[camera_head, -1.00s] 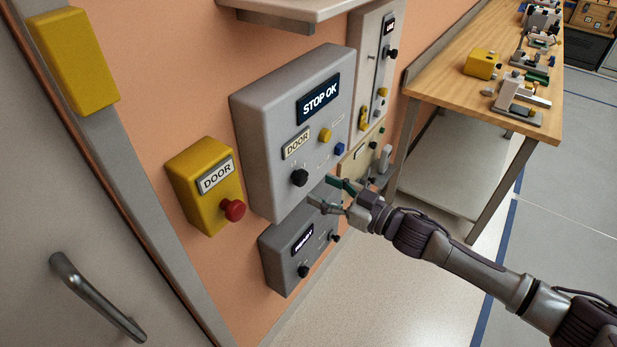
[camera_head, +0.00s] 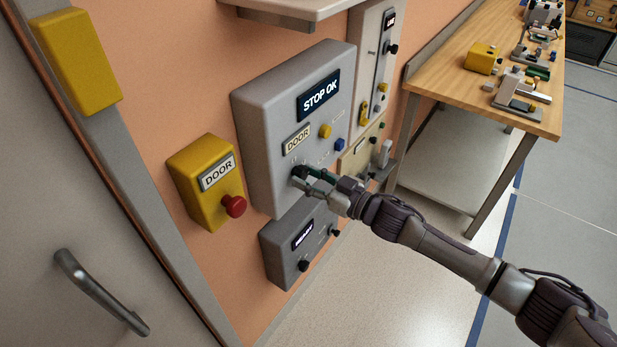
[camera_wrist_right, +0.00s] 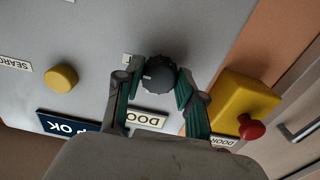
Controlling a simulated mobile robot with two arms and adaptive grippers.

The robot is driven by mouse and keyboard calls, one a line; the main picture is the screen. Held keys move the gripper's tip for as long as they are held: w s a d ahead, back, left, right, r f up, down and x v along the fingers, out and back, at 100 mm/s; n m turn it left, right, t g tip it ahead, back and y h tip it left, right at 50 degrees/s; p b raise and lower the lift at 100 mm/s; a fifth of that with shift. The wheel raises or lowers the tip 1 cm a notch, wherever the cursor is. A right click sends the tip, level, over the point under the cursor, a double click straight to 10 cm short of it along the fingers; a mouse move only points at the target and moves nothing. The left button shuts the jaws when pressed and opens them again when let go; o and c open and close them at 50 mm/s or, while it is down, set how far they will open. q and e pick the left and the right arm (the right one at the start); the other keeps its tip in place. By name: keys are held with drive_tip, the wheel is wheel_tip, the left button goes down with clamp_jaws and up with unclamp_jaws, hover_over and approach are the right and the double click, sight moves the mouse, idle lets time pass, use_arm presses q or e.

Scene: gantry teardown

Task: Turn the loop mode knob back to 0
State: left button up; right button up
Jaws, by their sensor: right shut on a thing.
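A black knob (camera_head: 299,172) sits low on the grey door panel (camera_head: 262,130), under the "DOOR" plate. Its own label is not readable. My right gripper (camera_head: 304,178) is at this knob, and its fingers partly hide it in the head view. In the right wrist view the round knob (camera_wrist_right: 158,74), with a pale mark on its left side, lies between the two green-padded fingers of my right gripper (camera_wrist_right: 157,84), which are shut on it. The panel's screen reads "STOP OK". My left gripper is not in view.
A yellow "DOOR" box (camera_head: 204,190) with a red button (camera_head: 233,206) stands left of the panel. A smaller grey box (camera_head: 284,249) with black knobs is just below my gripper. A wooden workbench (camera_head: 440,80) stands at the right.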

drive_tip(key=shift+n, duration=0.4)
drive_tip(key=shift+c, duration=0.3)
drive_tip(key=n, duration=0.4)
drive_tip(key=shift+b, duration=0.3)
drive_tip(key=n, duration=0.4)
drive_tip(key=shift+n+b, duration=0.3)
drive_tip(key=shift+b, duration=0.05)
drive_tip(key=n+b, duration=0.1)
drive_tip(key=n, duration=0.3)
drive_tip(key=shift+n+b, duration=0.4)
drive_tip(key=shift+n, duration=1.8)
drive_tip(key=o, duration=1.1)
drive_tip(key=shift+o, duration=0.2)
